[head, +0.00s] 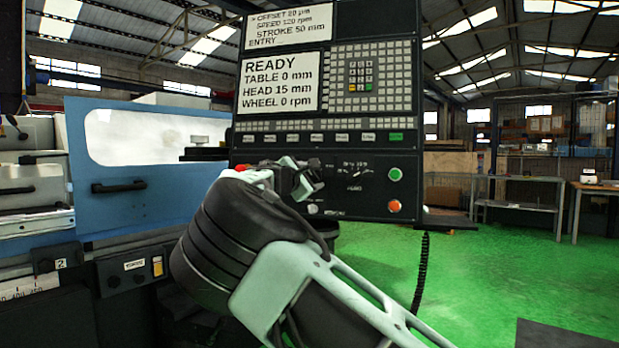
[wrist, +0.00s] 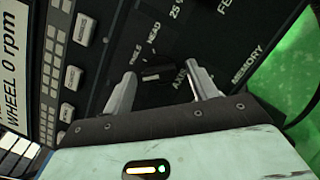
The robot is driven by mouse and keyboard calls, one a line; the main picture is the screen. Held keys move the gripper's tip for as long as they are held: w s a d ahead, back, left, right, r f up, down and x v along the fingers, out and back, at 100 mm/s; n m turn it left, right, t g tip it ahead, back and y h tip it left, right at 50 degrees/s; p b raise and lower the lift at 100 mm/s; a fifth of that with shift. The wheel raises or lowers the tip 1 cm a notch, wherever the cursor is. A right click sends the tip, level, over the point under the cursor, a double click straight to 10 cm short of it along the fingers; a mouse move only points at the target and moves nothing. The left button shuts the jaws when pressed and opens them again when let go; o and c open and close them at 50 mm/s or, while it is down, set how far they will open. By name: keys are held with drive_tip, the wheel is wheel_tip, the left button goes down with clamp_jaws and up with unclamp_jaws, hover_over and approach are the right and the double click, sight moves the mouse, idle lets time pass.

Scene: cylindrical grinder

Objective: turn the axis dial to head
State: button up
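The axis dial (wrist: 158,73) is a small dark knob on the black panel in the wrist view, with the word AXIS beside it and HEAD above. Which mark it points to is too dark to tell. My gripper (wrist: 163,85) is open, its two grey fingers on either side of the dial. I cannot tell whether they touch it. In the head view my gripper (head: 306,180) is at the lower left of the control panel (head: 343,222) and hides the axis dial.
A green button (head: 395,174) and a red button (head: 394,206) are at the panel's right. The blue grinder (head: 150,195) stands left; green floor (head: 500,255) is clear at right.

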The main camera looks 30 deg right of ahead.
drive_tip(key=c, duration=0.9)
drive_tip(key=shift+o, duration=0.2)
drive_tip(key=shift+m, duration=0.4)
drive_tip(key=m+g+p, duration=0.1)
drive_tip(key=m, duration=0.2)
drive_tip(key=shift+r, duration=0.15)
drive_tip(key=m+g+y, duration=0.1)
drive_tip(key=m, duration=0.3)
drive_tip(key=shift+r+m, duration=0.1)
drive_tip(key=shift+m, duration=0.3)
drive_tip(key=m+y, duration=0.1)
drive_tip(key=m, duration=0.2)
drive_tip(key=shift+m+y+b, duration=0.3)
drive_tip(key=shift+m+y, duration=0.4)
drive_tip(key=shift+m, duration=1.2)
